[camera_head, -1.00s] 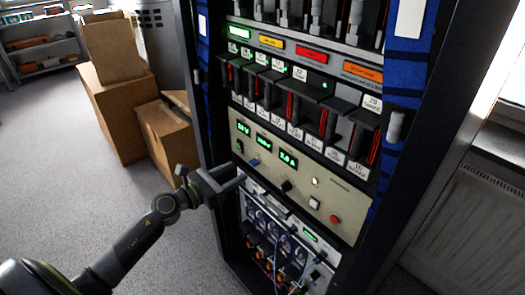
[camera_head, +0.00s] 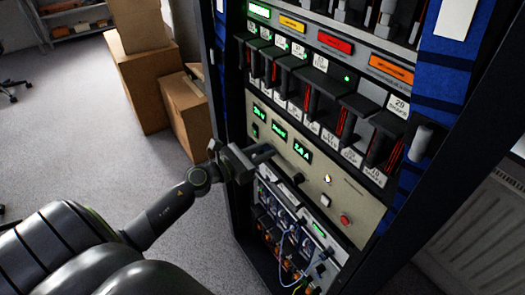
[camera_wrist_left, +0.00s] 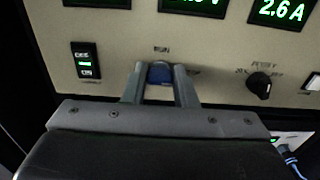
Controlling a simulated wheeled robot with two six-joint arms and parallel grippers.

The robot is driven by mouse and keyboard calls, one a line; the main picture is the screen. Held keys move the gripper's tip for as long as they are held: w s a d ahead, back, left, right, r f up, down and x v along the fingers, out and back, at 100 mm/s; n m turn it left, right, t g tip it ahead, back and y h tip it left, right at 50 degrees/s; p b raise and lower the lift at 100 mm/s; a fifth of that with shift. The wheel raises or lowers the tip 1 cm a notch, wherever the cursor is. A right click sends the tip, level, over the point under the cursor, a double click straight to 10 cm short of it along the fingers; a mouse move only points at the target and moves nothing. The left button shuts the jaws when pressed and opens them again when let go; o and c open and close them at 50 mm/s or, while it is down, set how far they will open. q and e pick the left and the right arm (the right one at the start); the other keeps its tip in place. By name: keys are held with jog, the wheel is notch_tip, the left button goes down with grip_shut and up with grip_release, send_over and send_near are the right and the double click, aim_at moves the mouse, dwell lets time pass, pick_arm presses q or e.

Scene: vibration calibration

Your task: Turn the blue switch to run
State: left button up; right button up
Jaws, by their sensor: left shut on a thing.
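The blue switch (camera_wrist_left: 160,74) is a round knob on the beige panel (camera_head: 327,186), under the RUN label in the left wrist view. My left gripper (camera_wrist_left: 160,78) has its two fingers on either side of the knob and is shut on it. In the head view my left gripper (camera_head: 262,153) reaches the left part of the panel and hides the blue switch. Which mark the knob points at cannot be told. My right gripper is not in view.
A black rocker switch (camera_wrist_left: 86,60) is left of the gripper and a black knob (camera_wrist_left: 260,84) is right of it. Green displays (camera_head: 280,131) sit above. A red button (camera_head: 345,220) is further right. Cables (camera_head: 290,235) hang below the panel. Cardboard boxes (camera_head: 187,110) stand left of the rack.

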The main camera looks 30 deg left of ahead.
pick_arm(q)
jog(key=c, duration=0.3)
